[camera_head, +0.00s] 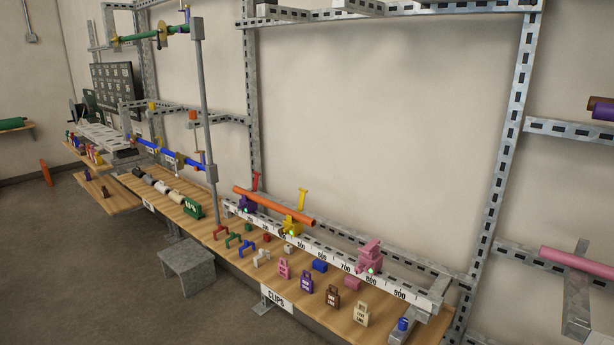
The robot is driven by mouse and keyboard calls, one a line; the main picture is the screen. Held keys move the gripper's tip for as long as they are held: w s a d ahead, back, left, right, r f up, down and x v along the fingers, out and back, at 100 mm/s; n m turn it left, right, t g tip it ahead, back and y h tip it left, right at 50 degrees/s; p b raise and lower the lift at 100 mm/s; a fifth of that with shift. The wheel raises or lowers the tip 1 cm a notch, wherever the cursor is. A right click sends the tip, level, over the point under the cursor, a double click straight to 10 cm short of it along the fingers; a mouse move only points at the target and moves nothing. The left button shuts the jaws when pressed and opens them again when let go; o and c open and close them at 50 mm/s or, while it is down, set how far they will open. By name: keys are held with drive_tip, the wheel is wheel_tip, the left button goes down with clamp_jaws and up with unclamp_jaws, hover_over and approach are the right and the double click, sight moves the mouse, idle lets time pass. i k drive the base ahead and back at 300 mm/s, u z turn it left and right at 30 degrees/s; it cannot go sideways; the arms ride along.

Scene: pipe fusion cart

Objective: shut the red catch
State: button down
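A small red upright piece (256,182), which looks like the red catch, stands up above the purple clamp (247,204) on the white numbered rail (335,255). It appears raised rather than folded down, but it is small here. An orange pipe (272,206) lies across the purple clamp and the yellow clamp (292,225). A yellow upright piece (302,198) stands above the yellow clamp in a similar pose. A pink clamp (370,255) sits further right on the rail with no pipe in it. My gripper is not in view.
A wooden shelf (240,262) below the rail holds a red clip (221,231), several other coloured clips and tags such as the purple tag (306,282). A grey stool (187,266) stands on the floor in front. A metal upright (512,130) rises at the right.

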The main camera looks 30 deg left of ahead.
sight(256, 178)
drive_tip(key=u, duration=1.95)
drive_tip(key=i, duration=1.45)
drive_tip(key=u, duration=0.5)
drive_tip(key=i, duration=1.9)
drive_tip(key=z, duration=0.15)
